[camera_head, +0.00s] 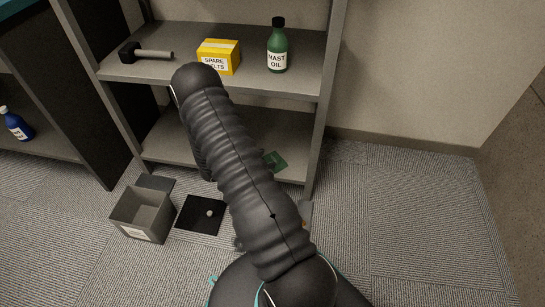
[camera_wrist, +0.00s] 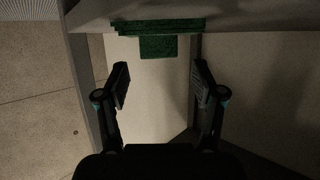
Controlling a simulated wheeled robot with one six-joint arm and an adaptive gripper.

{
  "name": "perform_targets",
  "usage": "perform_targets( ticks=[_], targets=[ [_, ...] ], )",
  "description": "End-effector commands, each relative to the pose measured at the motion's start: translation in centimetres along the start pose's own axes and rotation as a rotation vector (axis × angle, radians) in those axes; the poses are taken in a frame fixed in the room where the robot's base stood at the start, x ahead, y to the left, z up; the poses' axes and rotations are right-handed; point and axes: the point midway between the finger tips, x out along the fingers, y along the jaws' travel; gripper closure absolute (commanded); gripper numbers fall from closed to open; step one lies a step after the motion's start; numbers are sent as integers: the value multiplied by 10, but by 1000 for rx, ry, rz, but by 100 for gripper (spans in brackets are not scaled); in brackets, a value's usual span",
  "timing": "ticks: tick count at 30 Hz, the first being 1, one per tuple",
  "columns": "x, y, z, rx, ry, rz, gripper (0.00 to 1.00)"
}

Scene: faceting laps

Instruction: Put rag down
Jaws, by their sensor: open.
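The green rag (camera_wrist: 158,46) shows at the top of the wrist view, with a folded layered edge and a flap below it. In the head view a green patch of it (camera_head: 274,160) shows at the lower shelf board, beside my arm, which hides part of it. My gripper (camera_wrist: 161,80) is open, with its two fingers wide apart and nothing between them. The rag lies beyond the fingertips, apart from them. In the head view my arm hides the gripper.
The shelf unit's upper board (camera_head: 185,77) holds a hammer (camera_head: 145,52), a yellow box (camera_head: 219,56) and a green bottle (camera_head: 278,47). A grey bin (camera_head: 143,212) and a black mat (camera_head: 190,222) are on the floor at left. The carpet at right is clear.

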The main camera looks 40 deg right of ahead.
Motion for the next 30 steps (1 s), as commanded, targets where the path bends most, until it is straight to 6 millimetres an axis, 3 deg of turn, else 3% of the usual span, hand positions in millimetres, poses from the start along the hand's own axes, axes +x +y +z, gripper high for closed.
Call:
perform_targets(
  ticks=[7, 17, 23, 30],
  targets=[
    [-48, -1, -1, -1, -1, -3, 32],
    [-76, -7, -5, 9, -20, -25, 32],
    [-108, -55, -35, 51, -156, -211, 32],
    [-185, -111, -92, 52, -367, -539, 32]
  ],
)
